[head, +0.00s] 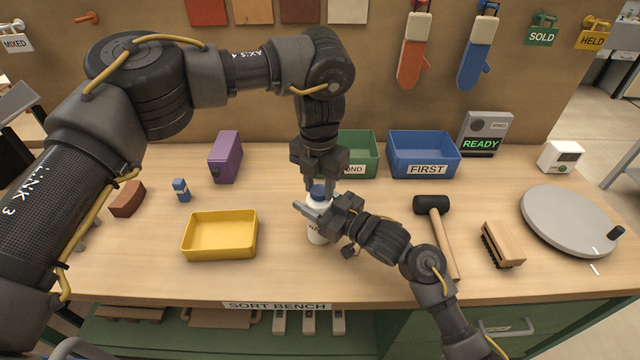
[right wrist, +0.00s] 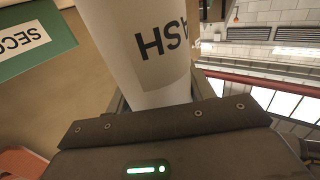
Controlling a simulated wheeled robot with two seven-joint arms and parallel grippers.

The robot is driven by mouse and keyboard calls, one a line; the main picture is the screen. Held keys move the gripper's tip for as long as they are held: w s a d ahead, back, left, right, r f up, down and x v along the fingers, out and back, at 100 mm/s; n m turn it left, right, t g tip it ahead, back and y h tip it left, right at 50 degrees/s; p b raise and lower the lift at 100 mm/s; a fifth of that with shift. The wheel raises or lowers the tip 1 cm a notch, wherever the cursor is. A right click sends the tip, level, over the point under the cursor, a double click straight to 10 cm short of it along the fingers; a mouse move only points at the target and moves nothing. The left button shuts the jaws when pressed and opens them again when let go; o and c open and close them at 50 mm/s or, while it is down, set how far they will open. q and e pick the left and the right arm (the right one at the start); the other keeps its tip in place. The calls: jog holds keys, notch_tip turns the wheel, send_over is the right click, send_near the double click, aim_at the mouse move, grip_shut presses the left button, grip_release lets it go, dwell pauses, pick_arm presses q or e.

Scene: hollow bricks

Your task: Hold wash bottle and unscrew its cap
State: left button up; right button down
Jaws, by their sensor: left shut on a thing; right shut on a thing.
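My right gripper (head: 318,210) comes in from the right and is shut on the bottle's body, below the cap. In the right wrist view the white bottle (right wrist: 150,60) with dark lettering fills the space between the fingers. The grippers hide parts of the cap and body.
A yellow tray (head: 220,257) lies left of the bottle. Behind are a green bin (head: 365,145), a blue bin (head: 423,172) and a purple box (head: 226,157). A mallet (head: 442,235), a brush (head: 503,244) and a grey turntable (head: 565,215) lie to the right.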

pick_arm(q)
jog(key=n, duration=1.7)
jog(key=shift+n, duration=0.3)
jog(key=n, duration=0.7)
jog(key=shift+n, duration=0.3)
jog(key=n, duration=0.4)
jog(key=shift+n, duration=0.4)
jog(key=n, duration=0.3)
jog(key=shift+r, duration=0.1)
jog(key=shift+r, duration=0.2)
